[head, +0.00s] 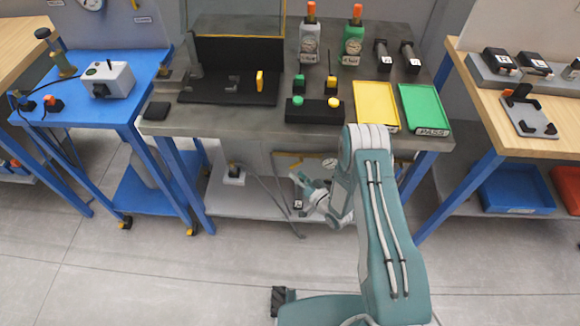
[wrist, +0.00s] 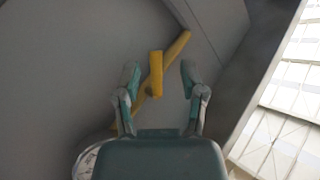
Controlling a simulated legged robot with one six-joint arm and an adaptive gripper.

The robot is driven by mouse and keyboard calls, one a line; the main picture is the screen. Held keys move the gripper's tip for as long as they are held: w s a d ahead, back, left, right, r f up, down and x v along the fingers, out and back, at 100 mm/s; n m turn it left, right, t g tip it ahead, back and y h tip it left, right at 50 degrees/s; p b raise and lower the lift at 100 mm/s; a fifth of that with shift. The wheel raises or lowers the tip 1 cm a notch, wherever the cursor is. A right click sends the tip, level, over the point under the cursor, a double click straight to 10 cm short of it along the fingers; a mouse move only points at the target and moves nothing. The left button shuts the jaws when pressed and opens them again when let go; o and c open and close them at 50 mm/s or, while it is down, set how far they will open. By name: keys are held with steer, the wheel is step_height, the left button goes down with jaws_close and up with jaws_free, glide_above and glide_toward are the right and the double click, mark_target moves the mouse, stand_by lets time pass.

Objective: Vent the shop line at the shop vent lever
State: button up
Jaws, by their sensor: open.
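In the wrist view a short yellow bar (wrist: 156,72), which looks like a lever handle, stands upright between the fingertips of my gripper (wrist: 159,74). The fingers are open, one on each side of the bar, with a visible gap on both sides. A longer yellow bar or pipe (wrist: 178,48) runs diagonally behind it across a grey surface. No label shows, so I cannot tell for certain that this is the shop vent lever. In the head view my gripper (head: 302,181) is low, under the grey bench. My arm hides part of the area there.
A pale round face (wrist: 90,160), perhaps a gauge, is partly hidden beside my gripper. The grey bench (head: 235,120) stands above my gripper, with blue legs and a lower shelf (head: 250,205). A blue cart (head: 135,90) stands left. The floor in front is clear.

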mark_target(292, 168)
steer(key=w, duration=0.1)
steer(key=w+a, duration=0.1)
steer(key=w, duration=0.1)
steer(key=shift+w+a+r, duration=0.1)
steer(key=shift+w+a, duration=0.1)
steer(key=shift+w, duration=0.1)
steer(key=shift+w+a, duration=0.15)
steer(key=shift+a, duration=0.5)
steer(key=shift+c, duration=0.3)
steer(key=c, duration=0.6)
jaws_close()
steer(key=shift+d, duration=0.25)
